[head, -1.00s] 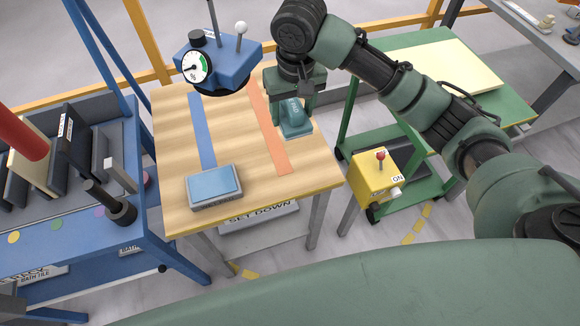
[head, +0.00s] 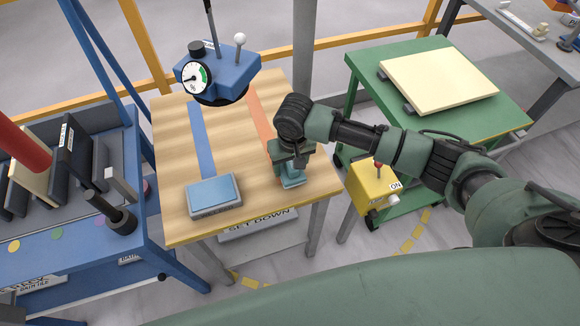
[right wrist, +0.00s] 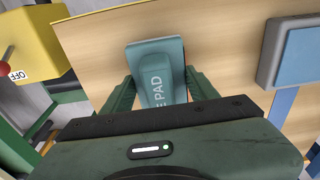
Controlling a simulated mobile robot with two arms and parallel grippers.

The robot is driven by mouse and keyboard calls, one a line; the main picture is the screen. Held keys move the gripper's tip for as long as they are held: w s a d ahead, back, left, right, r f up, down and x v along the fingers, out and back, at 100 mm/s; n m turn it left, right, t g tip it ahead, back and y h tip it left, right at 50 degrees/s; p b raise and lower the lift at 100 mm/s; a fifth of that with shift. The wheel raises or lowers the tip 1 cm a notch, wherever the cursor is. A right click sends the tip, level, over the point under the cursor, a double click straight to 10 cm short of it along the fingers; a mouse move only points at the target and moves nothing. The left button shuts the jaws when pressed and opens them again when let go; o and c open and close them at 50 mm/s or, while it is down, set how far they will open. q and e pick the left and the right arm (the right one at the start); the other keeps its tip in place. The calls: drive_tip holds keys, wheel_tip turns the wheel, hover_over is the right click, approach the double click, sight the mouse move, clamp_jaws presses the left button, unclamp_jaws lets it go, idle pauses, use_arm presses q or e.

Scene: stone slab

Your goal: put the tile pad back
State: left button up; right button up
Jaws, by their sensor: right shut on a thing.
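The tile pad (head: 292,178) is a small teal block with a raised grip. It is near the front right of the wooden table (head: 240,218), at the near end of the orange strip (head: 261,119). My right gripper (head: 290,160) is shut on it. In the right wrist view the pad (right wrist: 161,58) sits between the two fingers of the gripper (right wrist: 160,92), with the letters "E PAD" showing. I cannot tell whether its underside touches the wood. My left gripper is out of view.
A grey block with a blue top (head: 213,195) lies left of the pad. A yellow switch box (head: 373,184) and a green cart (head: 500,130) stand to the right. A blue rack (head: 75,245) is left.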

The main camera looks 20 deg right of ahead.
drive_tip(key=shift+f, duration=0.75)
drive_tip(key=o, duration=1.3)
drive_tip(key=shift+f, duration=0.1)
drive_tip(key=r, duration=0.4)
drive_tip(key=s+r, duration=0.1)
drive_tip(key=r, duration=0.7)
drive_tip(key=shift+s+r, duration=0.1)
drive_tip(key=shift+s, duration=0.05)
